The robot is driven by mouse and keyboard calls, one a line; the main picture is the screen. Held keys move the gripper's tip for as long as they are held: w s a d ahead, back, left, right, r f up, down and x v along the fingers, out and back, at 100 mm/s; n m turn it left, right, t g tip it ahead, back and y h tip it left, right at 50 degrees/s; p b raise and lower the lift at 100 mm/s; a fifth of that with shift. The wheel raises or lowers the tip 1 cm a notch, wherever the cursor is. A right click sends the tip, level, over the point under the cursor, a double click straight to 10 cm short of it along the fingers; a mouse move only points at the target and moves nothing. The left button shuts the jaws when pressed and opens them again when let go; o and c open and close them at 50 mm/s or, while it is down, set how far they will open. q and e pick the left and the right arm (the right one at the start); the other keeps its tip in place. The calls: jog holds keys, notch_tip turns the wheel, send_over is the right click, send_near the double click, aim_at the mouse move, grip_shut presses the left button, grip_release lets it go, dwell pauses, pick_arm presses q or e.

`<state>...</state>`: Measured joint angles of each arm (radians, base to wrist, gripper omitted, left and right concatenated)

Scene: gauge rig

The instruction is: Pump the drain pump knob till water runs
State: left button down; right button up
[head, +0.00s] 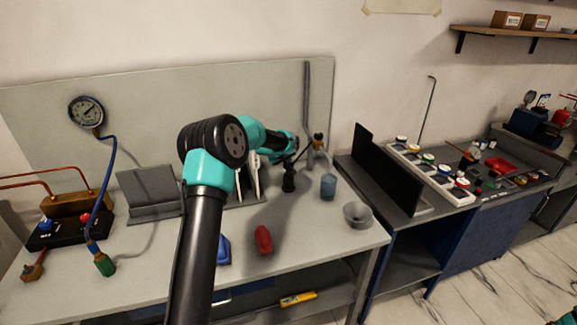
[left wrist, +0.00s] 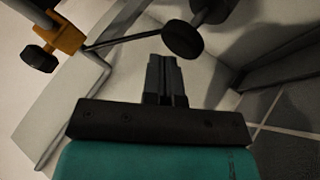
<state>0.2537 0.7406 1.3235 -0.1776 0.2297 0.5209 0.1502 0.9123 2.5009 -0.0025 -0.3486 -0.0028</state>
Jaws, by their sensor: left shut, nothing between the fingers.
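A dark upright piece with a round top, which looks like the drain pump (head: 289,183), stands towards the back right of the grey bench. In the left wrist view its round black knob (left wrist: 183,40) lies just beyond the fingertips. My left gripper (head: 296,152) is shut and empty, close to the pump top in the head view. Its closed fingers also show in the left wrist view (left wrist: 165,62), with a small apparent gap to the knob; contact is hard to tell. A brass fitting with a black knob (left wrist: 60,38) is beside it, a thin rod between. No running water is visible.
A blue cup (head: 328,186) and a grey funnel (head: 358,214) stand right of the pump. A red piece (head: 263,240) lies in front. A gauge (head: 86,111) with a blue hose is at left. My left arm crosses the bench and hides part of it.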

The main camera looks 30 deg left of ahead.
pick_arm(q)
jog(key=shift+f, duration=1.35)
dwell(1.6)
jog(key=shift+r, duration=1.75)
jog(key=shift+r, duration=0.1)
jog(key=shift+r, duration=2.4)
dwell(0.6)
